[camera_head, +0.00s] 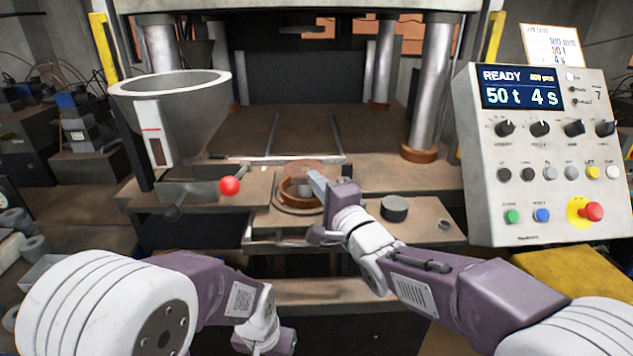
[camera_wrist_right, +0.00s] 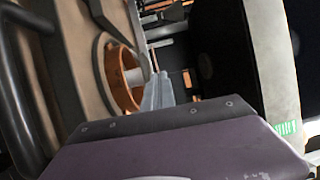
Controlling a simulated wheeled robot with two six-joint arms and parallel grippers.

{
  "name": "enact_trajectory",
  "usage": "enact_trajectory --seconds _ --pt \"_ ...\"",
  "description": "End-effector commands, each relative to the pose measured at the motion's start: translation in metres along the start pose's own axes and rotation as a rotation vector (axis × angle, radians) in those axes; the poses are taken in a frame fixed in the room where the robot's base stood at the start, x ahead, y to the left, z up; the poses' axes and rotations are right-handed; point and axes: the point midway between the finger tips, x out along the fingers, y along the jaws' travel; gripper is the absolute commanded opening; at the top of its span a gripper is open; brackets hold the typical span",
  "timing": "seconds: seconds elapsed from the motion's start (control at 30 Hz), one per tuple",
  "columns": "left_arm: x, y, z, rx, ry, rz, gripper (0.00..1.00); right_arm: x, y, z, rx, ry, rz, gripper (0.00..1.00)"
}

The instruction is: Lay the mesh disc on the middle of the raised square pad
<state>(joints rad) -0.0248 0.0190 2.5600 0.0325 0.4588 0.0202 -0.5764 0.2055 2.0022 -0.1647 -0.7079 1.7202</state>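The mesh disc (camera_head: 301,167) shows as a thin, see-through brownish round above an orange ring (camera_head: 289,188) with a pale post in its middle. My right gripper (camera_head: 317,184) reaches in from the right; its pale fingers look shut on the disc's near right edge. In the right wrist view the fingers (camera_wrist_right: 158,92) are close together beside the orange ring (camera_wrist_right: 122,88), and the disc is at most a thin edge there. I cannot pick out the raised square pad with certainty. Part of my left gripper (camera_head: 268,343) is low in the head view, its fingertips hidden.
A grey hopper (camera_head: 190,100) and a red-knobbed lever (camera_head: 229,186) stand left of the ring. A dark round puck (camera_head: 394,208) lies to its right. A control panel (camera_head: 540,150) rises at the right. Steel columns (camera_head: 430,80) stand behind; the press bed between them is mostly bare.

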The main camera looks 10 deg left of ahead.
Motion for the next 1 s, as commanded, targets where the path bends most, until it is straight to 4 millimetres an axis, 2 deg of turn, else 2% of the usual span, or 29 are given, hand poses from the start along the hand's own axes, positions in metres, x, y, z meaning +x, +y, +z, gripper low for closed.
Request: enact_trajectory --seconds 1.0 --pt "0.0048 -0.0001 0.0005 0.000 0.000 0.000 0.36 -0.0003 0.0050 -0.0001 0.000 0.000 0.001 0.00"
